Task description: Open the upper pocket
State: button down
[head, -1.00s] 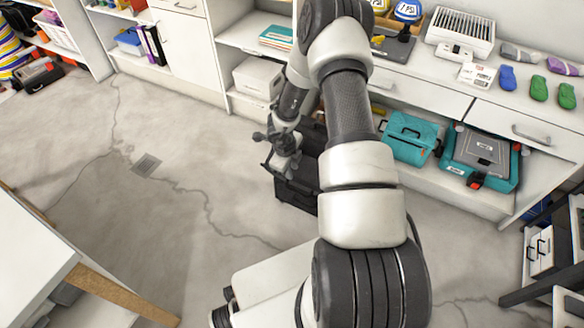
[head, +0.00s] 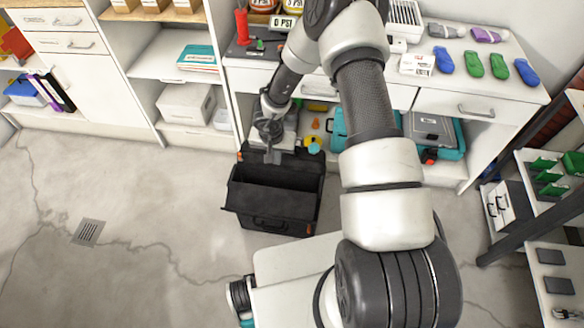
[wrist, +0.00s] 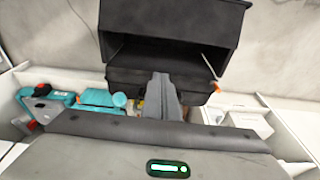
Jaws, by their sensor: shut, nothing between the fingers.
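A black case (head: 272,217) stands on the floor in the head view, its top open onto a dark interior. A raised panel or lid stands at its back edge. In the wrist view the case (wrist: 175,30) fills the upper middle, with a dark opening and a thin light rod ending in an orange tip at its right. My gripper (head: 272,155) is at the back edge of the case. In the wrist view its fingers (wrist: 160,80) are together, in front of the case's near panel, with nothing between them. I cannot tell whether they touch it.
White shelving stands close behind the case, with a white box (head: 185,103) and a teal case (head: 340,128) on its lower shelves. A black rack (head: 515,220) is at the right. The floor to the left, around a drain (head: 88,232), is clear.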

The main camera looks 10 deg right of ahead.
notch_tip(320, 180, down, 11)
jog(key=s+b, duration=0.1)
jog(key=b, duration=0.5)
jog(key=shift+s+a+f, duration=0.2)
jog(key=shift+s+a, duration=0.1)
jog(key=shift+a, duration=0.05)
jog(key=shift+r, duration=0.1)
